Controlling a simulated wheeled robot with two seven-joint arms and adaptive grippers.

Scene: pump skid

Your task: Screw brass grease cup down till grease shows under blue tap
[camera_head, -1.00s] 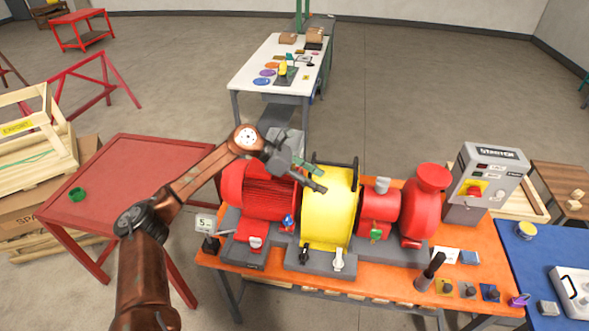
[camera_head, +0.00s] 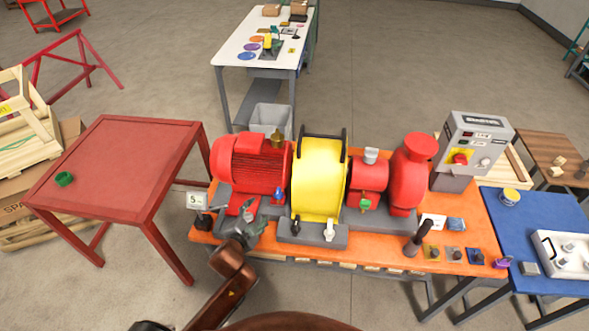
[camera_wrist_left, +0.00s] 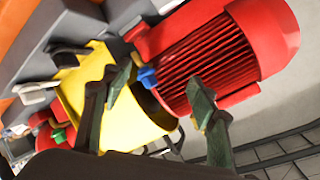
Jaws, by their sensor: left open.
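The red finned motor (camera_head: 250,165) stands at the left of the pump skid. A small brass-coloured fitting (camera_head: 277,137), which looks like the grease cup, sits on top at its right end. The blue tap (camera_head: 278,194) is low on the motor's front right, and shows in the left wrist view (camera_wrist_left: 147,78). I cannot make out grease under it. My left gripper (camera_head: 254,225) is open and empty at the bench's front edge, below and left of the tap. In the left wrist view its fingers (camera_wrist_left: 160,92) are spread before the motor. My right gripper is out of view.
The yellow guard (camera_head: 318,190) with black hoops stands right of the motor, then a red pump (camera_head: 405,180) and a grey starter box (camera_head: 475,145). The red table (camera_head: 120,165) is mostly bare.

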